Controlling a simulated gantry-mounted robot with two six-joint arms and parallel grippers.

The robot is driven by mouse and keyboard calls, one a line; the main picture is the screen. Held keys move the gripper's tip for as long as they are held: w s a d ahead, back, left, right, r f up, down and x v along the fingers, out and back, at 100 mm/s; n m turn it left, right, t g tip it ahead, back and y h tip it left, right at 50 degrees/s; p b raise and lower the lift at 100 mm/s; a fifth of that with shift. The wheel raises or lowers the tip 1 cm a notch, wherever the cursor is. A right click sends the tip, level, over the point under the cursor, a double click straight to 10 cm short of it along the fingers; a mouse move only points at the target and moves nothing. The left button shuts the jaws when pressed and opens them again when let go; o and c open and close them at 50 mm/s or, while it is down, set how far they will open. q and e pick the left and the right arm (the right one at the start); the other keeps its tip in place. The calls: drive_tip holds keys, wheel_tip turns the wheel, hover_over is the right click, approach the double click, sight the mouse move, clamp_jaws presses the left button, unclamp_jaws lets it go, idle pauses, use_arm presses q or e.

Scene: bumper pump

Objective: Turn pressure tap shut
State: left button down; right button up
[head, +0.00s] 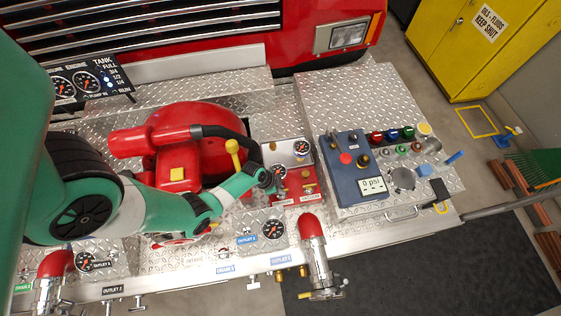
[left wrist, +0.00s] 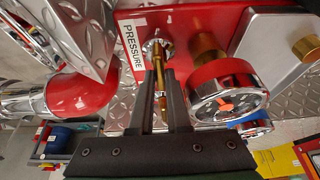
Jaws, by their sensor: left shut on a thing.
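The pressure tap (left wrist: 160,103) is a thin brass lever on a red panel (left wrist: 190,20), beside a white PRESSURE label (left wrist: 133,47), in the left wrist view. My left gripper (left wrist: 161,82) has its two dark fingers on either side of the lever and is shut on it. In the head view my left gripper (head: 270,184) reaches the left edge of the red gauge panel (head: 312,184). My arm and gripper hide the tap there. My right gripper is not in view.
A red-rimmed gauge (left wrist: 228,92) stands close right of the fingers. A red-capped outlet pipe (head: 314,245) and the OUTLET 2 gauge (head: 273,229) are near the bumper's front edge. A blue test box (head: 350,170) stands on the tread plate to the right. A red pump (head: 200,135) lies behind my left arm.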

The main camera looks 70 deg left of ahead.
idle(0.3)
use_arm(q)
drive_tip(key=c, duration=0.9)
unclamp_jaws()
